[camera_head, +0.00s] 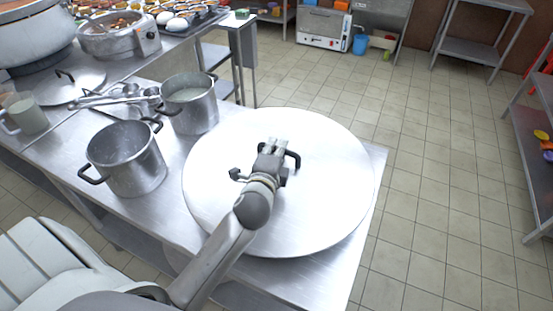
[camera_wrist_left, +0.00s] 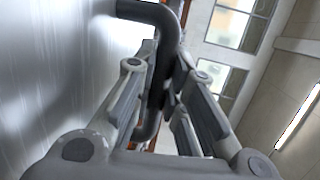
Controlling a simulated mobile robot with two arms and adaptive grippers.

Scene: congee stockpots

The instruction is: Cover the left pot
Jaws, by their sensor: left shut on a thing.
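A large round steel lid (camera_head: 330,205) with a black handle (camera_head: 293,160) is at the near right end of the steel table. My left gripper (camera_head: 275,148) is above the lid, shut on its handle. In the left wrist view the fingers (camera_wrist_left: 165,95) are on both sides of the dark handle (camera_wrist_left: 152,12), with the lid's surface (camera_wrist_left: 50,70) to the left. What is under the lid is hidden. An uncovered steel pot (camera_head: 125,165) stands left of the lid. Another uncovered pot (camera_head: 190,105), with pale contents, stands behind it. My right gripper is out of view.
A smaller lid (camera_head: 75,88) lies at the table's left, near a large pot (camera_head: 38,35) and a pale mug (camera_head: 25,113). Ladles (camera_head: 120,95) lie behind the empty-looking pot. The tiled floor (camera_head: 430,200) to the right is clear.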

